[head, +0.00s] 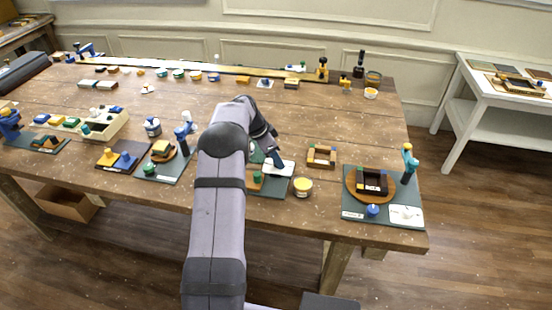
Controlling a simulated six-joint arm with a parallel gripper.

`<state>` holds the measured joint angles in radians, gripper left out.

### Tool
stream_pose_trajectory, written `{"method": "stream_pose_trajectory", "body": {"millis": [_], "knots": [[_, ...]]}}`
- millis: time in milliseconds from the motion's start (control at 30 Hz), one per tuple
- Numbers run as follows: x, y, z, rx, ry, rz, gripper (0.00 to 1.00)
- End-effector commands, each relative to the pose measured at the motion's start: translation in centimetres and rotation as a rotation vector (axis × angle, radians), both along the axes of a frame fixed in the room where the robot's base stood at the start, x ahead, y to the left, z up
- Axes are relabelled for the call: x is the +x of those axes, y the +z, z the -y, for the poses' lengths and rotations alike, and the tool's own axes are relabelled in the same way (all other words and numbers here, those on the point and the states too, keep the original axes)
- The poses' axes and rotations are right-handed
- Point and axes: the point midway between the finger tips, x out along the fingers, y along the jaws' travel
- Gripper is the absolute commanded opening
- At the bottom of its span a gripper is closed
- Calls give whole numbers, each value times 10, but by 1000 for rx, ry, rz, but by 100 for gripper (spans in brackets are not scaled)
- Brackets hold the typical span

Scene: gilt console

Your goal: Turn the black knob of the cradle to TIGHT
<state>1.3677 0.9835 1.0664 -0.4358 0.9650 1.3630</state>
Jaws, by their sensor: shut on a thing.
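My gripper (279,164) reaches down to the white plate (284,170) of the middle cradle, whose dark green base (268,191) stands near the table's front edge. The jaws are shut at the plate. The black knob cannot be told apart from the dark fingers there, and its pointer and the plate's marks are too small to read. A green knob (257,177) and an orange-brown part (253,185) of this cradle show left of the plate. My arm hides the cradle's left side.
A yellow-topped pot (303,187) stands close to the cradle's right, with a block frame (321,155) behind it. Another cradle base (352,208) with a round wooden disc stands at the right. More stations (124,155) stand to the left. The table's middle behind is fairly clear.

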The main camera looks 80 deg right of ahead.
Motion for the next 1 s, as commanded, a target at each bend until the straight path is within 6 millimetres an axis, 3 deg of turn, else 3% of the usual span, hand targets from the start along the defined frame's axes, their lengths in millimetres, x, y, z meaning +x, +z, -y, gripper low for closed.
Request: {"method": "stream_pose_trajectory", "body": {"millis": [300,600,633,700,1000], "knots": [[1,-1,1,-1,-122,0,3],[1,1,1,-1,-133,1,3],[1,1,1,-1,-132,1,30],[1,1,1,-1,-132,1,44],[1,1,1,-1,-131,1,44]]}}
